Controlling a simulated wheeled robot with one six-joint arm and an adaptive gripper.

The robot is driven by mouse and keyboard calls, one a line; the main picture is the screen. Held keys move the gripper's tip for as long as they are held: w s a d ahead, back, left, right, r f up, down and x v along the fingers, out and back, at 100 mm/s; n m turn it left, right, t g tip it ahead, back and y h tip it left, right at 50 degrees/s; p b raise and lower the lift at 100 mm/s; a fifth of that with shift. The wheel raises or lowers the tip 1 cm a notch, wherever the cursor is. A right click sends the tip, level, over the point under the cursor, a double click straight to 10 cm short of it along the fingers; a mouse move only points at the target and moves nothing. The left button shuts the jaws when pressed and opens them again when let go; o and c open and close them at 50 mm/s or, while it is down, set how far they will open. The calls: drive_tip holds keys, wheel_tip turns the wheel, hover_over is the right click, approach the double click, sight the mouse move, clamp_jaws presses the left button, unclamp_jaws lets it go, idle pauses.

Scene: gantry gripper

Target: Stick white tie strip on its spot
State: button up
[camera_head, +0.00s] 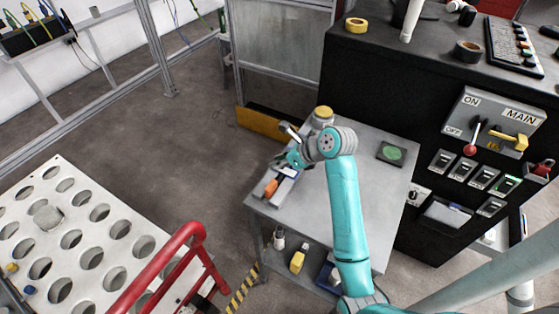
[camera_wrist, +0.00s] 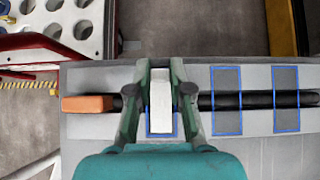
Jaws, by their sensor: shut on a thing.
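In the wrist view, my gripper (camera_wrist: 161,92) is shut on a white strip (camera_wrist: 160,101), which stands lengthwise between its two green fingers. The strip lies across the line of a black cable (camera_wrist: 257,100); I cannot tell whether it touches it. A blue-outlined spot (camera_wrist: 151,135) shows partly from under the strip, mostly hidden. Two more blue-outlined spots, one nearer (camera_wrist: 227,75) and one farther right (camera_wrist: 286,75), lie across the cable on the grey board (camera_wrist: 257,75). In the head view, my gripper (camera_head: 289,157) is over the table's left side, its hold too small to make out.
An orange block (camera_wrist: 87,104) sits at the cable's left end. A red rail (camera_head: 165,262) and a holed white panel (camera_head: 105,245) stand left.

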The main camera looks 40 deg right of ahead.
drive_tip(key=shift+f, duration=0.15)
drive_tip(key=o, duration=1.3)
drive_tip(key=shift+r, duration=3.55)
